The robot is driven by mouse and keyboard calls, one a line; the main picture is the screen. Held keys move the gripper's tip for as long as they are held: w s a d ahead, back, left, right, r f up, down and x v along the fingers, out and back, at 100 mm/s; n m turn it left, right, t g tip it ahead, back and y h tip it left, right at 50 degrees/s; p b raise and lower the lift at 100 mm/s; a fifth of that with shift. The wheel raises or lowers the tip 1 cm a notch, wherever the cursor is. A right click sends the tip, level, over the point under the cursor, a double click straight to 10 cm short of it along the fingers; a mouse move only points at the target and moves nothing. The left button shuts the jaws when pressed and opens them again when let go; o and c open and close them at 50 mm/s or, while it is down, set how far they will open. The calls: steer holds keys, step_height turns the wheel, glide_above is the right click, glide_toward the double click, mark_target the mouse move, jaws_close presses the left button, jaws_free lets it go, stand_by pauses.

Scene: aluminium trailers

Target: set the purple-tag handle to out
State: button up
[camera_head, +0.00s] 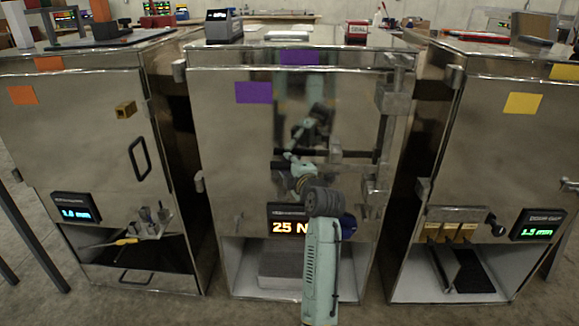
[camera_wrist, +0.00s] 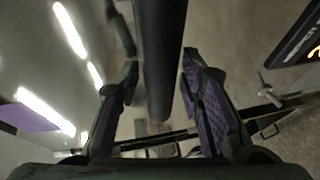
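The middle metal cabinet (camera_head: 230,150) carries two purple tags, one on its door (camera_head: 253,92) and one at its top edge (camera_head: 299,58). A dark horizontal bar (camera_head: 350,154) crosses the door, partly hidden by my arm. In the wrist view my gripper (camera_wrist: 158,70) has its two fingers apart, with a thick dark bar (camera_wrist: 160,45) between them. The left finger shows a gap to the bar; I cannot tell whether the right finger touches it. A purple tag (camera_wrist: 25,115) shows at the left of the wrist view. My gripper's fingers are hard to make out in the head view.
A display reading "25 N" (camera_head: 289,227) is below the bar, partly behind my arm. Latch hardware (camera_head: 395,100) runs down the door's right side. Orange-tagged (camera_head: 75,150) and yellow-tagged (camera_head: 500,150) cabinets stand left and right, with narrow gaps between.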

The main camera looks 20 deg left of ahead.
jaws_close()
stand_by(0.6)
